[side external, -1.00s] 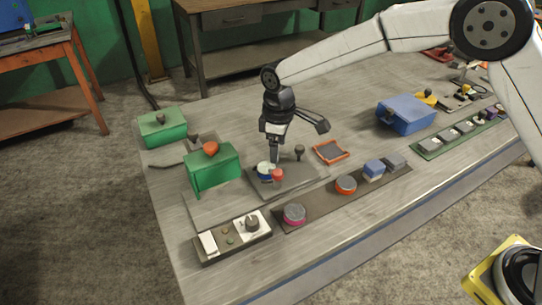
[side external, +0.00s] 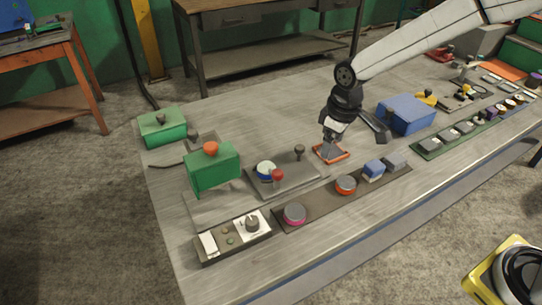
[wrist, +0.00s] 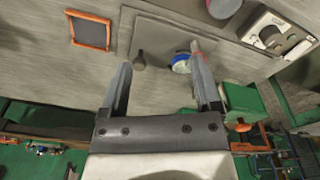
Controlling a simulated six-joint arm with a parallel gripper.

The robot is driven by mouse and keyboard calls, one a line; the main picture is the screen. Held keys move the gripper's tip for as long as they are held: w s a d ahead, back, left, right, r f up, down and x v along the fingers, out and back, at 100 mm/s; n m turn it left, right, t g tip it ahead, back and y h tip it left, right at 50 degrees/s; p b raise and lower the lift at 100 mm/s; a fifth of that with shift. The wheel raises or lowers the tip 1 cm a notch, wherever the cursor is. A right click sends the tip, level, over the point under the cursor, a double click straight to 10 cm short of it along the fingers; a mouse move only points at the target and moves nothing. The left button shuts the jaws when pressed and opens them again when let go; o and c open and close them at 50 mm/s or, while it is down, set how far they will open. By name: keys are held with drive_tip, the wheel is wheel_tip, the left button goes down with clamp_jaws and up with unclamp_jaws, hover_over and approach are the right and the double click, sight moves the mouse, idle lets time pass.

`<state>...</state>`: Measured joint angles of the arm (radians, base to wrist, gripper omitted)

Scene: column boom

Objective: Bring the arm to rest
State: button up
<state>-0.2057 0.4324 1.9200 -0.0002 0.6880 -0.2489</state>
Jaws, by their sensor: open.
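My gripper (side external: 355,140) hangs above the middle of the workbench (side external: 262,118), near the orange-framed tray (side external: 344,158) in the side view. Its two fingers are spread apart with nothing between them. The wrist view also shows my gripper (wrist: 160,58) open and empty, with the bench and a grey plate below. I cannot tell the exact height of the fingertips above the bench.
A grey fixture plate (side external: 301,173) with a blue-and-white disc and a red knob lies left of the gripper. A blue box (side external: 406,115) stands close on the right. Green boxes (side external: 213,169) stand at left. A dark strip (side external: 325,201) with several parts lies in front.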

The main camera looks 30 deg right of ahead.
drive_tip(key=s+d+m, duration=0.2)
drive_tip(key=s+d, duration=0.2)
drive_tip(key=s, duration=0.3)
drive_tip(key=s+d+m+t, duration=0.1)
drive_tip(key=s+d+m, duration=0.2)
drive_tip(key=s+d, duration=0.2)
drive_tip(key=s, duration=0.3)
drive_tip(key=shift+f, duration=0.25)
